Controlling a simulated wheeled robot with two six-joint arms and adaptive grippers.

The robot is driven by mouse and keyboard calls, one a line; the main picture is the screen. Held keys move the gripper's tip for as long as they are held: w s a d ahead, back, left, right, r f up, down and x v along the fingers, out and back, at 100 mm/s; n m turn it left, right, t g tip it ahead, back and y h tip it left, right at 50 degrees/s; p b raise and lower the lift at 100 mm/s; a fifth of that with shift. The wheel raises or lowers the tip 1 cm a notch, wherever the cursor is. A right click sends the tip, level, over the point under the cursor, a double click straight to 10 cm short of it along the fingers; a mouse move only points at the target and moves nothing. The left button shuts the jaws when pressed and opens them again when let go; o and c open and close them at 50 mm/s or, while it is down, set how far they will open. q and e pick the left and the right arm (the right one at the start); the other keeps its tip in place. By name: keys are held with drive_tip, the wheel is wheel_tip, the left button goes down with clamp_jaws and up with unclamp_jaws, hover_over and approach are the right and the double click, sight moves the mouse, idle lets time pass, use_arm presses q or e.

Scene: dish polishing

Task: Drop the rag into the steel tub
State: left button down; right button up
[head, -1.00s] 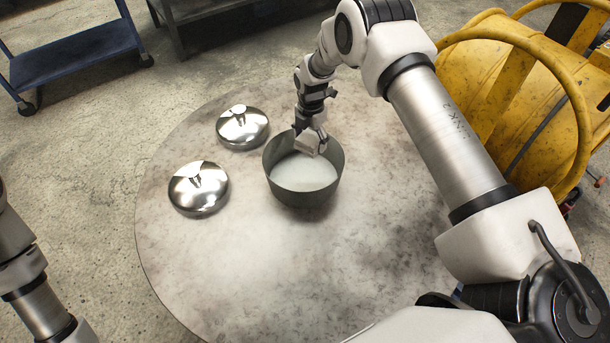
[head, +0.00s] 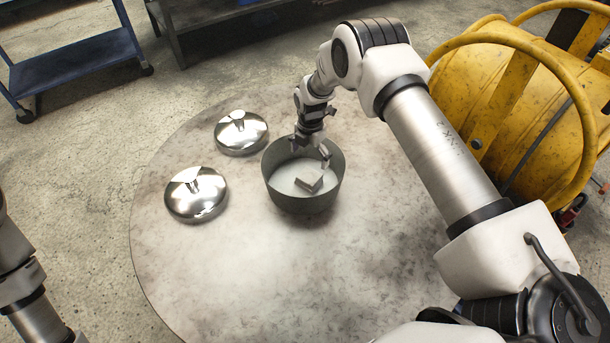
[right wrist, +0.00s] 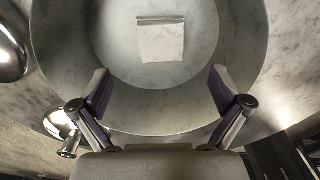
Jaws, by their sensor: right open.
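The rag (head: 309,184) is a small pale folded block. It lies inside the steel tub (head: 302,202), a round grey open container on the table. In the right wrist view the rag (right wrist: 161,41) shows below the fingers, apart from them, over the tub's pale floor (right wrist: 115,45). My right gripper (head: 311,150) is open and empty over the tub's far rim, with its fingers spread wide in the right wrist view (right wrist: 160,78). My left arm shows at the left edge of the head view, but its gripper is out of frame.
Two shiny domed metal lids (head: 241,132) (head: 196,196) with knobs stand left of the tub on the round table (head: 260,275). The front of the table is clear. A yellow drum-like machine (head: 530,110) stands at the right, and a blue cart (head: 75,65) at the back left.

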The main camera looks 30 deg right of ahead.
wheel_tip(320, 180, up, 12)
idle(0.4)
idle(0.3)
